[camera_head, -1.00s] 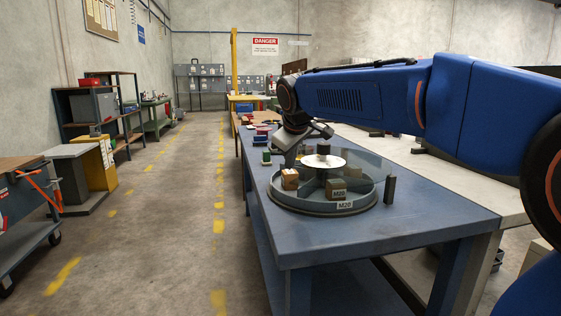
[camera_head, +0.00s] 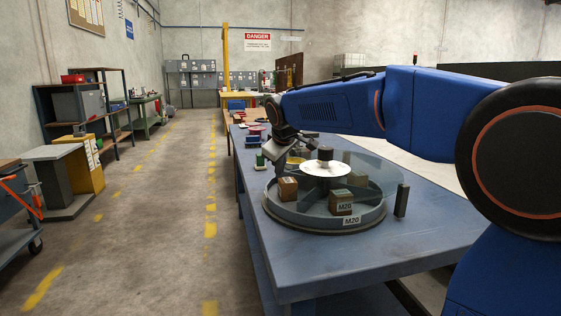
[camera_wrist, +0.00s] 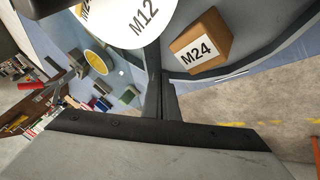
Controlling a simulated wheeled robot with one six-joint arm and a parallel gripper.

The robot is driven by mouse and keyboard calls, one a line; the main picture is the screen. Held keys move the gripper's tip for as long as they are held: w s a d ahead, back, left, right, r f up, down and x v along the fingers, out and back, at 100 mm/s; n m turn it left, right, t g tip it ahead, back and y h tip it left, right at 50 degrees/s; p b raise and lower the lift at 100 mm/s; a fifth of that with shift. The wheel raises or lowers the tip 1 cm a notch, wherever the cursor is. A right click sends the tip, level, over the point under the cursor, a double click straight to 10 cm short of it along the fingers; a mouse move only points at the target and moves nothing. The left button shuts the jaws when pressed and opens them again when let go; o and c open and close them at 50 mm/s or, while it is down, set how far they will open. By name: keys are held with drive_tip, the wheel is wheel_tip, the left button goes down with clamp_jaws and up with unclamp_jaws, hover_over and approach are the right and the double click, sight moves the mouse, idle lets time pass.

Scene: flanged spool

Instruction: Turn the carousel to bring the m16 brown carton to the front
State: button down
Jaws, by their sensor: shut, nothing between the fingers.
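The round grey carousel (camera_head: 310,222) stands on the blue table, with a white hub disc (camera_head: 325,169) and upright dividers. A brown carton labelled M20 (camera_head: 340,202) sits in its front compartment, above an M20 rim label. Another brown carton (camera_head: 288,188) sits at the left; the wrist view shows a carton labelled M24 (camera_wrist: 201,45). I cannot make out any M16 marking. My gripper (camera_wrist: 165,80) is shut and empty, beside the M24 carton; in the head view it is at the carousel's left rear, fingertips unclear.
A dark upright post (camera_head: 401,200) stands just right of the carousel. A small green-and-white item (camera_head: 260,162) and red items (camera_head: 254,133) lie at the table's left edge. The table (camera_head: 330,262) is clear in front. A yellow round object (camera_wrist: 96,62) shows beyond the hub.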

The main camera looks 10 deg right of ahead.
drive_tip(key=shift+x, duration=1.75)
drive_tip(key=shift+d, duration=0.1)
drive_tip(key=shift+w+d, duration=0.6)
drive_tip(key=shift+w, duration=0.25)
drive_tip(key=shift+s+r, duration=0.1)
